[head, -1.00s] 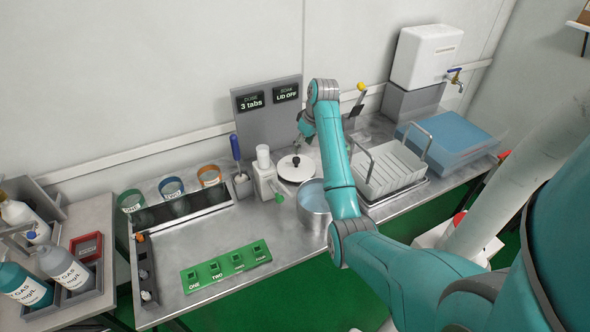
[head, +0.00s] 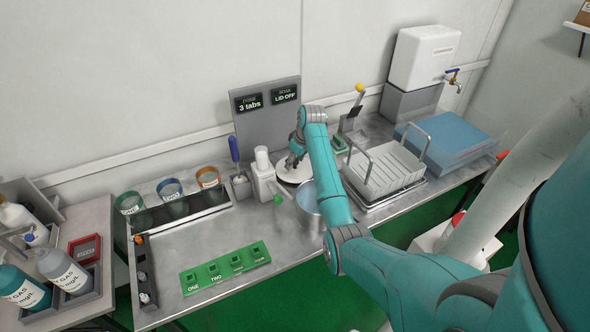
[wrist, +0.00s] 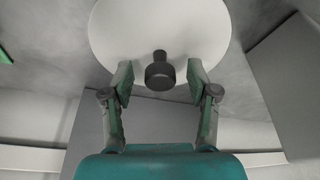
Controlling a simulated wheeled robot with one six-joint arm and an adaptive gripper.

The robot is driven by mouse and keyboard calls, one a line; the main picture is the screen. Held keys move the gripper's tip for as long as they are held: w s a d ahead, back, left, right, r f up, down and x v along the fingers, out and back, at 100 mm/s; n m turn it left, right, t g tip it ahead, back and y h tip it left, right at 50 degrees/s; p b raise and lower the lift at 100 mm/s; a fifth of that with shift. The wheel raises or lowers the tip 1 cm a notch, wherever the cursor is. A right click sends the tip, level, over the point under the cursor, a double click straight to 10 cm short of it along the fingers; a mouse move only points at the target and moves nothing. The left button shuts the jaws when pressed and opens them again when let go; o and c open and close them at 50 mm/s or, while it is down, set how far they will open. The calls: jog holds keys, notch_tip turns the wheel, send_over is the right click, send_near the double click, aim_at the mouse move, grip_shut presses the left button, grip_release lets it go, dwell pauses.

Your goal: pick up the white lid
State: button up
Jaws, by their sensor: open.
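The white lid (head: 289,174) lies flat on the steel bench, just behind the metal pot. In the wrist view the lid (wrist: 160,30) is a white disc with a dark round knob (wrist: 159,72) near its lower edge. My gripper (wrist: 160,84) is open, with one finger on each side of the knob and a gap on both sides. In the head view my gripper (head: 295,160) is over the lid and hides the knob and part of the disc. I cannot tell exactly how high the fingertips are above the lid.
The pot (head: 309,198) stands close in front of the lid, under my arm. A white dispenser bottle (head: 263,180) stands just left of the lid. A white rack (head: 385,170) is to the right, and a grey sign panel (head: 268,118) stands behind.

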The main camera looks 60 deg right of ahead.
grip_shut()
jog(key=shift+r, duration=0.1)
